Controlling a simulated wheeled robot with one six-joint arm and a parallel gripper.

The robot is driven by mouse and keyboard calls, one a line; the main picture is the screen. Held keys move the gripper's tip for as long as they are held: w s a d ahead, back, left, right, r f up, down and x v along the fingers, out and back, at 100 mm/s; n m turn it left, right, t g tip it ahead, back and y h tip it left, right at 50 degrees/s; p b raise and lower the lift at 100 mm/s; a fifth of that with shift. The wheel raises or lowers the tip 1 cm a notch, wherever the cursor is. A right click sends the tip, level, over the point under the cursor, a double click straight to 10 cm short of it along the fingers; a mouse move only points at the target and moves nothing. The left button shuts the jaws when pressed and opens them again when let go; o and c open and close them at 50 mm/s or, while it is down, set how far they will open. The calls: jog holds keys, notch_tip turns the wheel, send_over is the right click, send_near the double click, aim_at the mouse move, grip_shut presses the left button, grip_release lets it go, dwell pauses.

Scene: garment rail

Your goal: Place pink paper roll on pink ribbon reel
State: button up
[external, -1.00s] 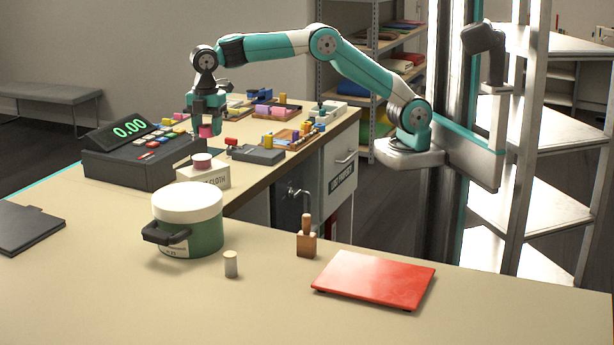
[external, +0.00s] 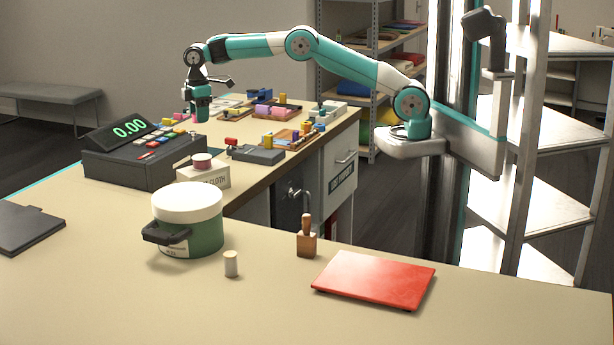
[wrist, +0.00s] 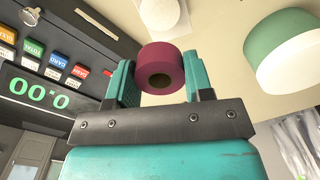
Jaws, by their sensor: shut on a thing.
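The pink paper roll (wrist: 160,68) is a deep pink ring with a dark hollow core. In the wrist view it sits between the two teal fingers of my gripper (external: 198,117), which is shut on it. In the external view I cannot make out the roll at the gripper. A round pink piece (external: 202,161), apparently the pink ribbon reel, rests on a white box (external: 204,177) lettered CLOTH. My gripper is in the air above and behind that box, apart from it. In the wrist view I cannot make out the reel.
A dark cash register (external: 140,165) with a green display stands left of the box. Blocks and trays (external: 285,137) crowd the counter to the right. A green pot with a white lid (external: 188,200) stands in front.

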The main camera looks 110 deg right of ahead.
aim_at(202, 157)
notch_tip(202, 157, down, 10)
jog(key=p, duration=0.3)
jog(key=shift+f, duration=0.55)
